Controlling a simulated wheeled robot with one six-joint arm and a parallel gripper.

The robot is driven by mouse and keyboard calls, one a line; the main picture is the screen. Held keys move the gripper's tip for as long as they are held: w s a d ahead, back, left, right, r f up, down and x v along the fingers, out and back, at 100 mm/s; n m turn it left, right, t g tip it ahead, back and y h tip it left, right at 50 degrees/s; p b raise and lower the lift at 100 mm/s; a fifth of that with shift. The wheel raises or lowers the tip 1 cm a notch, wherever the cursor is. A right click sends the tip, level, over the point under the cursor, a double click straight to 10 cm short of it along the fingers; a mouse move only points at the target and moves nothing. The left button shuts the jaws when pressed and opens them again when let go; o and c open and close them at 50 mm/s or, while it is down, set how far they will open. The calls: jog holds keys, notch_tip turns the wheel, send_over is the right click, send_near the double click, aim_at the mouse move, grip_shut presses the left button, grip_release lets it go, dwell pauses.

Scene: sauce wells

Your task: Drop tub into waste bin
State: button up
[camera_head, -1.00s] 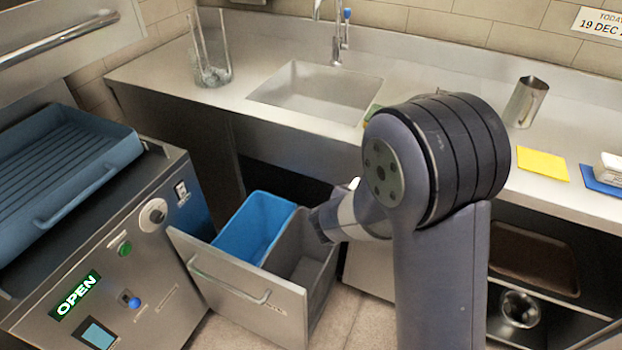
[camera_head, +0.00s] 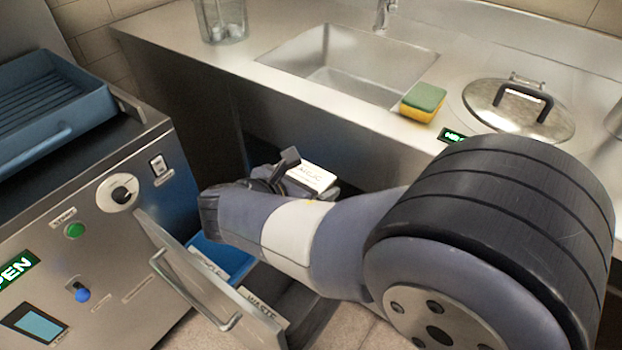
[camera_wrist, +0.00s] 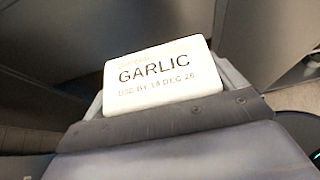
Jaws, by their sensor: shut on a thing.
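A white tub (camera_head: 313,177) labelled GARLIC is in my gripper (camera_head: 283,180). In the wrist view the tub (camera_wrist: 163,75) sits between the fingers of my gripper (camera_wrist: 165,118), its label facing the camera with a use-by date in December. My gripper is shut on it. The tub is up in front of the counter's front edge, above the pull-out drawer. The dark grey waste bin (camera_head: 300,312), beside a label reading WASTE, is in this drawer, partly hidden by my arm. I cannot tell whether the tub is straight above it.
A blue bin (camera_head: 222,258) shares the drawer (camera_head: 190,285), left of the waste bin. The steel machine (camera_head: 110,260) with a blue tray stands close at left. The counter behind holds a sink (camera_head: 345,62), a sponge (camera_head: 423,102) and a lidded pot well (camera_head: 518,108).

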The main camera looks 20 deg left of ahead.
notch_tip(320, 180, down, 6)
jog(key=b, duration=0.5)
jog(key=shift+r+b, duration=0.2)
jog(key=shift+b, duration=0.2)
jog(key=o, duration=0.9)
jog(key=p+v, duration=0.3)
jog(key=v, duration=0.7)
jog(key=shift+s+r, duration=0.25)
jog(key=shift+s, duration=0.1)
jog(key=shift+a, duration=0.1)
